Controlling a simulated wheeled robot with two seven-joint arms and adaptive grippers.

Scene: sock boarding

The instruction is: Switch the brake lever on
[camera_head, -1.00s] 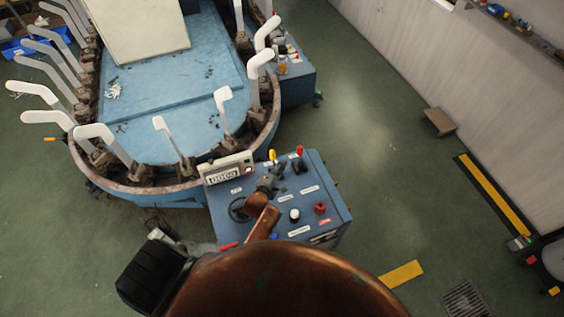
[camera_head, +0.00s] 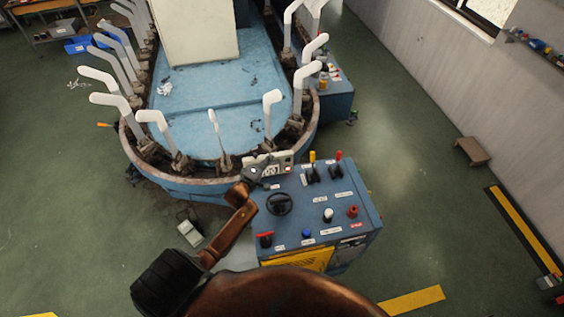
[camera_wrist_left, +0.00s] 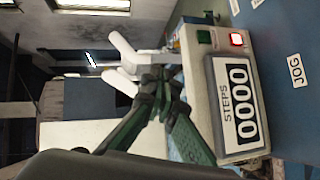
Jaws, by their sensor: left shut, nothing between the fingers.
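The blue control panel (camera_head: 300,185) carries a yellow-knobbed lever (camera_head: 312,164) and a red-knobbed lever (camera_head: 338,167), side by side at its far edge. Their labels are too small to read, so I cannot tell which is the brake lever. My left gripper (camera_head: 252,172) is shut and empty by the step counter box (camera_head: 283,160), left of both levers and apart from them. In the left wrist view the closed fingers (camera_wrist_left: 158,78) show in front of the counter box (camera_wrist_left: 205,110), which reads 0000. My right gripper is not in view.
The panel also has a black handwheel (camera_head: 280,204), a white knob (camera_head: 328,215), a red knob (camera_head: 352,211) and a red-handled control (camera_head: 265,238). Behind it stands the blue boarding machine (camera_head: 200,110) with several white sock forms.

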